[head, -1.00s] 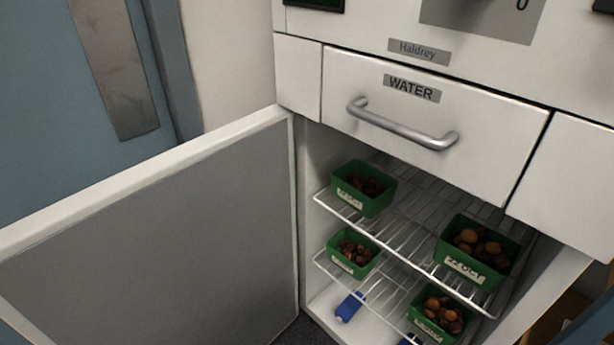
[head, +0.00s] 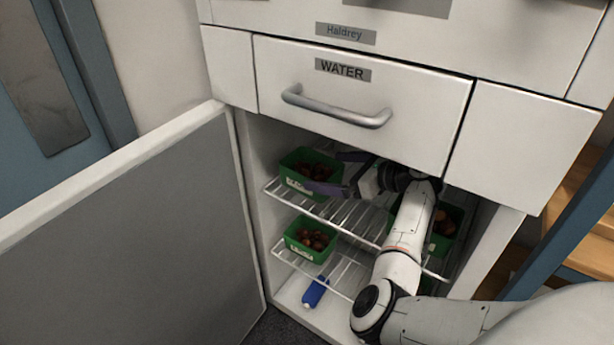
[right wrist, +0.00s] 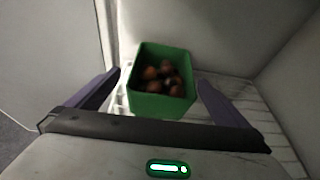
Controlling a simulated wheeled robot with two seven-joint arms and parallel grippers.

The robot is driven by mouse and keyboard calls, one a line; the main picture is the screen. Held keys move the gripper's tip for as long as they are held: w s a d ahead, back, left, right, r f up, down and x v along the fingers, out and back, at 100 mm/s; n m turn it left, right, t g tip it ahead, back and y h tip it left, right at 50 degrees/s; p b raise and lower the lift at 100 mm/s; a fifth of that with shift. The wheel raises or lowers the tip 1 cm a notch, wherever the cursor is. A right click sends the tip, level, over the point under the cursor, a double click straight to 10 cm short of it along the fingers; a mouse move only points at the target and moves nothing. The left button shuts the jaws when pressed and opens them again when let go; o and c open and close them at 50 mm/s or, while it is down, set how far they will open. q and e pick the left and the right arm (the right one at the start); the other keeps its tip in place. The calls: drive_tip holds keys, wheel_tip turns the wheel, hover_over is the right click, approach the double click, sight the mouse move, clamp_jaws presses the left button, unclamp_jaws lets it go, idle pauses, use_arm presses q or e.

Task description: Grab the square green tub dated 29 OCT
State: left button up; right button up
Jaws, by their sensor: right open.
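A green tub (head: 297,184) with brown chestnuts stands on the left of the upper wire shelf; its front label is too small to read. My right gripper (head: 338,172) is open beside this tub, reaching in from the right. In the right wrist view the green tub (right wrist: 160,104) lies ahead, between the two spread fingers, with no clear contact. Another green tub (head: 293,240) with chestnuts stands on the left of the lower shelf, its label unreadable. A further green tub (head: 456,217) at the upper right is partly hidden by my right arm. My left gripper is out of view.
The upper wire shelf (head: 343,213) sits below a drawer labelled WATER (head: 400,105), with little height between them. The open cabinet door (head: 130,230) stands at the left. A blue object (head: 315,292) lies on the cabinet floor.

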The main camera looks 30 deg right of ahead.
sight(312, 168)
drive_tip(key=shift+s+r, duration=0.1)
drive_tip(key=shift+r, duration=0.05)
drive_tip(key=shift+f, duration=0.25)
drive_tip(key=x, duration=0.2)
drive_tip(key=b+x, duration=0.1)
drive_tip(key=x, duration=0.4)
drive_tip(key=shift+w+d+f, duration=0.1)
drive_tip(key=shift+w+d, duration=0.15)
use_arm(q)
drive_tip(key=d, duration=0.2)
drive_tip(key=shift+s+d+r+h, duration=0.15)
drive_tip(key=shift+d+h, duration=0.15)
use_arm(e)
drive_tip(key=shift+c, duration=0.3)
drive_tip(key=c, duration=1.1)
drive_tip(key=shift+c, duration=0.7)
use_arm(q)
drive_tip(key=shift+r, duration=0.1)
